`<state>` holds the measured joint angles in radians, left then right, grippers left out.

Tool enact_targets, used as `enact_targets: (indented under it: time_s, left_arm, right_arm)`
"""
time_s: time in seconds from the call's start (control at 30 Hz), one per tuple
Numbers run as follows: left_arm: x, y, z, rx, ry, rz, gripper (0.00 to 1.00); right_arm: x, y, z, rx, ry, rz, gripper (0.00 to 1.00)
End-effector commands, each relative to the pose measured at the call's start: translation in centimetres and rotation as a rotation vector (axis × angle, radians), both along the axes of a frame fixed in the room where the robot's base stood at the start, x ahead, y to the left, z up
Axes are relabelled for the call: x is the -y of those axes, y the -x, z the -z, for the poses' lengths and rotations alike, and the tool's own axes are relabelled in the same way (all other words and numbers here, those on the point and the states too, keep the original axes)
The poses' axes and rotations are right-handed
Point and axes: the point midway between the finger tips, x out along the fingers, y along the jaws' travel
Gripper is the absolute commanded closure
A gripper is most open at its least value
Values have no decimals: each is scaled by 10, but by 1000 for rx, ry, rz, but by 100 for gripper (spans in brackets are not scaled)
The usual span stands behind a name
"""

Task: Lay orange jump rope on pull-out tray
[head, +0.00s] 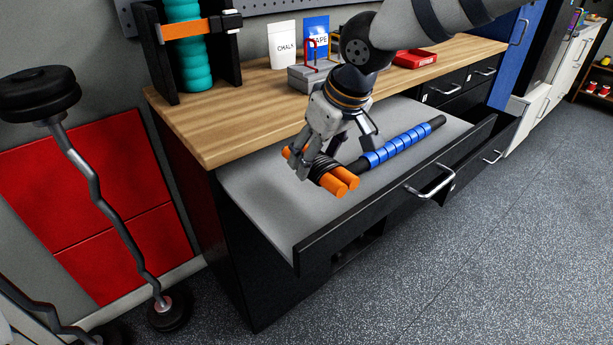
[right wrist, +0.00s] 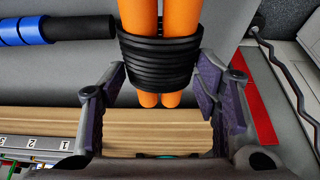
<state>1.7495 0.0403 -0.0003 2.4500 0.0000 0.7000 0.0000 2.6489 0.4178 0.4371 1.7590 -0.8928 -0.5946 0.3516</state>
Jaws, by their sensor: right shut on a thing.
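The orange jump rope (head: 343,180) has orange handles with a black cord coiled around their middle. My right gripper (head: 331,166) is shut on it over the left part of the pull-out tray (head: 258,196). In the right wrist view the coil of the jump rope (right wrist: 157,60) sits between the two finger pads, with the handles sticking out at both ends. The tray is grey with a black front and a metal handle, and it is pulled out. I cannot tell whether the rope touches the tray. My left gripper is not in view.
A blue and black massage stick (head: 398,146) lies on the tray, right of the rope. The wooden worktop (head: 225,130) behind carries a grey box (head: 305,78), a chalk bag (head: 282,45) and a red bin (head: 415,59). Curl bars (head: 97,200) stand at left.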

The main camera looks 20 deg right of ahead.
Motion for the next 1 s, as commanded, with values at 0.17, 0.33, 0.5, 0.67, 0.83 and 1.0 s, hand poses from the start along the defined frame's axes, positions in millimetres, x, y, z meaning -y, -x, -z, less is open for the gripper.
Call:
enact_targets:
  time_s: [0.17, 0.33, 0.5, 0.67, 0.83, 1.0]
  left_arm:
    - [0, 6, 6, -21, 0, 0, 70]
    - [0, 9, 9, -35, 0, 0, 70]
    - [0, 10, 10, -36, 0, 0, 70]
    - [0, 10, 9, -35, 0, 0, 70]
    - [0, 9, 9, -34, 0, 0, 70]
    - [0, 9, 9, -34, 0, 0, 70]
  right_arm:
    - [-19, -7, 25, 2, 0, -1, 79]
    - [-28, -10, 54, 1, 1, -1, 79]
    - [-28, -10, 63, 9, -1, -1, 79]
    - [-28, -10, 62, 10, -2, -1, 79]
    - [-27, -10, 66, 8, -2, -1, 32]
    - [-27, -10, 66, 8, -2, -1, 24]
